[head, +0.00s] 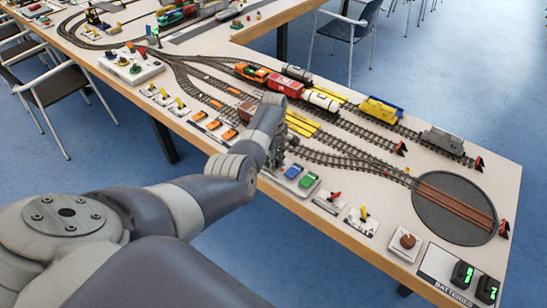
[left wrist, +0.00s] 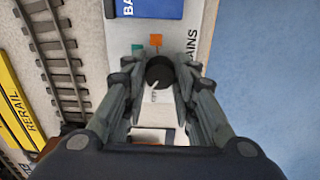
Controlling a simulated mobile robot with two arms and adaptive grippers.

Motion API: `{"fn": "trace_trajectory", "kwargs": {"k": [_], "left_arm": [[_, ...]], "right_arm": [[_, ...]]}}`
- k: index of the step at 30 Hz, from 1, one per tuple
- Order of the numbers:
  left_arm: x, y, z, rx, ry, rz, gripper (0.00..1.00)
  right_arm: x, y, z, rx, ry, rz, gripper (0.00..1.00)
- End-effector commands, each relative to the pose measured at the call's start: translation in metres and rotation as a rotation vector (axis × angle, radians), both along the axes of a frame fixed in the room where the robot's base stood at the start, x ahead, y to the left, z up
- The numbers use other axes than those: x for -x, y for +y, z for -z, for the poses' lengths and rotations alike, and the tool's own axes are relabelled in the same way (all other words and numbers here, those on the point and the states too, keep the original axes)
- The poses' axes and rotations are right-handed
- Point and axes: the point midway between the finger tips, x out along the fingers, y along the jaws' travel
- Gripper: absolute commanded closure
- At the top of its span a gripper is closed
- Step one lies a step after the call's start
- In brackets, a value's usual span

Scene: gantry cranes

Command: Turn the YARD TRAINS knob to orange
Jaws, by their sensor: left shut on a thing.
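The dark round knob (left wrist: 160,69) sits on a pale panel (left wrist: 118,40) in the left wrist view. Part of a label ending in "AINS" shows to its right. A pale pointer line on the knob points down and slightly left, away from the orange square. My left gripper (left wrist: 160,80) has its fingers on both sides of the knob and is shut on it. In the head view my left gripper (head: 274,158) hides the knob. My right gripper is not in view.
Tracks with wagons (head: 321,100) lie behind. A turntable (head: 440,215) is at the right.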

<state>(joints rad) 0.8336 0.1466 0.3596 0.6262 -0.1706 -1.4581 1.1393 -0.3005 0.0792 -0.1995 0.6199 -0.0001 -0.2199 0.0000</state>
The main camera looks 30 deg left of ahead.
Motion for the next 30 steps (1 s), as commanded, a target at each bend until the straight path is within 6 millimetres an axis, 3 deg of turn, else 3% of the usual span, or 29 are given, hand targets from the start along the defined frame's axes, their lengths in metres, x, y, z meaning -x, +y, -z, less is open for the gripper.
{"fn": "trace_trajectory", "kwargs": {"k": [30], "left_arm": [[0.000,0.000,0.000,0.001,0.001,0.967,0.98]], "right_arm": [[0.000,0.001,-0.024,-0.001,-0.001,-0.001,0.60]]}}
